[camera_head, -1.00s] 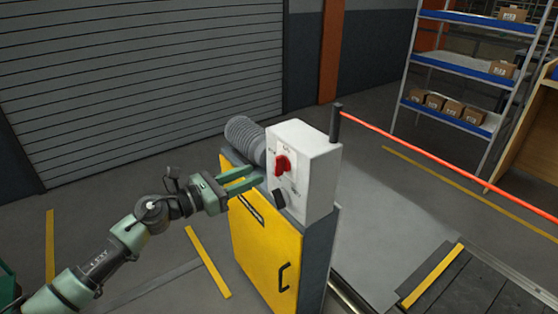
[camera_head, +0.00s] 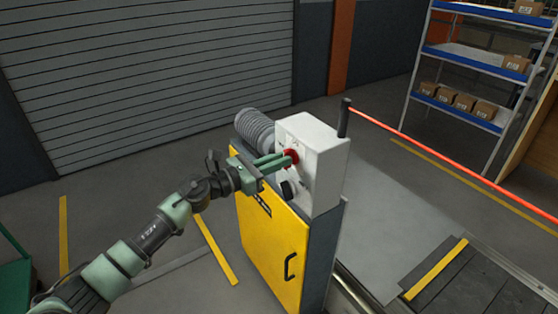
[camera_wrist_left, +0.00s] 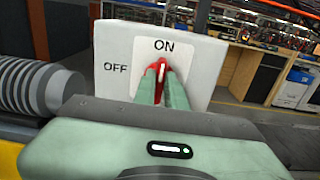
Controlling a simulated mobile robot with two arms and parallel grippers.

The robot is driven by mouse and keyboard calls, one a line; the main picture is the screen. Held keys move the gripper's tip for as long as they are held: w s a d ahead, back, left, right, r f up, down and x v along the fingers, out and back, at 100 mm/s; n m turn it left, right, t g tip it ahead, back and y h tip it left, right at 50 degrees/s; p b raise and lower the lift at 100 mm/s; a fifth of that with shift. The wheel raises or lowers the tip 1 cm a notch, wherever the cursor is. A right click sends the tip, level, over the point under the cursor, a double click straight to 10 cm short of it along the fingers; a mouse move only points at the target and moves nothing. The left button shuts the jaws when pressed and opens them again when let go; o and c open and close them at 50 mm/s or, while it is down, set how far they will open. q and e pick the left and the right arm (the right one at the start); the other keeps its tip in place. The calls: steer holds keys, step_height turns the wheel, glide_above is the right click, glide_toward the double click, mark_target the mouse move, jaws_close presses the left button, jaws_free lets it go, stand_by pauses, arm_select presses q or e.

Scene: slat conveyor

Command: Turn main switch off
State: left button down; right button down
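The main switch is a red rotary handle (camera_head: 291,156) on the front of a white box (camera_head: 325,165). In the left wrist view the red handle (camera_wrist_left: 160,70) points up at the ON label (camera_wrist_left: 164,45). The OFF label (camera_wrist_left: 116,67) is to its left. My left gripper (camera_head: 288,160) reaches the handle from the left. Its two green fingers are close together, one on each side of the handle, and appear shut on it. The fingers hide the lower part of the handle. My right gripper is not in view.
The white box stands on a yellow cabinet (camera_head: 268,245). A black knob (camera_head: 289,190) sits below the switch, and a grey ribbed hose (camera_head: 255,130) is behind. A red barrier bar (camera_head: 440,150) extends right from a black post (camera_head: 344,117). Shelves (camera_head: 468,55) stand at the back right.

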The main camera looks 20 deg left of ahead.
arm_select(q)
steer(key=shift+n, duration=0.4)
steer(key=shift+w+a+f+n+p, duration=0.1)
steer(key=shift+n+p, duration=1.25)
steer(key=shift+n, duration=1.5)
steer(key=shift+w+a+f+n+p, duration=0.1)
steer(key=shift+n+p, duration=1.25)
steer(key=shift+n, duration=1.45)
steer(key=shift+a+f+n+p, duration=0.1)
steer(key=shift+n+p, duration=1.25)
steer(key=shift+n, duration=1.5)
steer(key=c, duration=1.5)
jaws_free()
steer(key=shift+o, duration=0.2)
